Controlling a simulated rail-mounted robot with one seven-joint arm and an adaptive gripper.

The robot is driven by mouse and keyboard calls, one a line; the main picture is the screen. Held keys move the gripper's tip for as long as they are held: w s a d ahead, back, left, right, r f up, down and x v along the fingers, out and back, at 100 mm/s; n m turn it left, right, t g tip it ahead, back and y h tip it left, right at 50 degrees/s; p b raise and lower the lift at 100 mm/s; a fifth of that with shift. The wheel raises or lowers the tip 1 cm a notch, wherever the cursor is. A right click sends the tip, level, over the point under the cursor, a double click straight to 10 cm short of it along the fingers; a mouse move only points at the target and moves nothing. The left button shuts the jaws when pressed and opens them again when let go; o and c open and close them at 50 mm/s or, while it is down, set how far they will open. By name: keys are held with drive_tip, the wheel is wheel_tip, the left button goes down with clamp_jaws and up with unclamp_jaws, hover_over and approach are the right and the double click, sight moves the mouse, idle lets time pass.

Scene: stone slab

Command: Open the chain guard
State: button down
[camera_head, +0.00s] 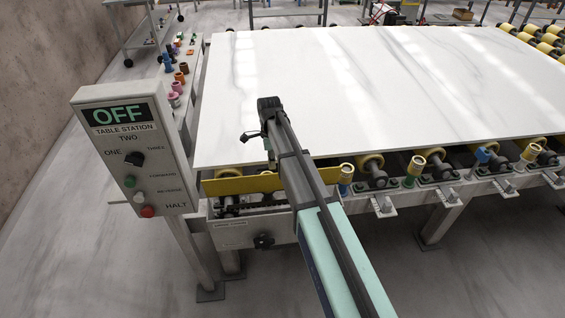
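A yellow plate (240,185) runs along the near left edge of the roller table, partly hidden behind my arm. Below it is a pale grey panel (236,232) with a small label, too small to read surely, and a dark knob (263,241). Dark chain-like parts (229,205) show between plate and panel. I cannot tell for sure which piece is the chain guard or how it is hinged. My gripper (259,134) is at the dark end of my arm, in front of the slab's near left part and apart from the knob. Its fingers are unclear.
A large white stone slab (370,85) lies on the rollers. A control box (134,150) reading OFF stands at left, close to the panel. Yellow rollers and brackets (415,165) line the near edge at right. Coloured items stand on a side bench (185,50).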

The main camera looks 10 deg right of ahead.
drive_tip(key=shift+s+f+g, duration=0.2)
drive_tip(key=shift+s+f, duration=0.05)
drive_tip(key=shift+f, duration=0.2)
drive_tip(key=shift+s+f+g, duration=0.2)
drive_tip(key=shift+f, duration=0.25)
drive_tip(key=c, duration=1.2)
unclamp_jaws()
drive_tip(key=shift+w+f, duration=0.25)
drive_tip(key=shift+w, duration=0.2)
drive_tip(key=shift+s+r, duration=0.1)
drive_tip(key=shift+r, duration=0.15)
drive_tip(key=shift+w+r, duration=0.25)
drive_tip(key=shift+r, duration=0.1)
drive_tip(key=v, duration=1.1)
drive_tip(key=shift+s+r, duration=0.2)
drive_tip(key=shift+s, duration=0.05)
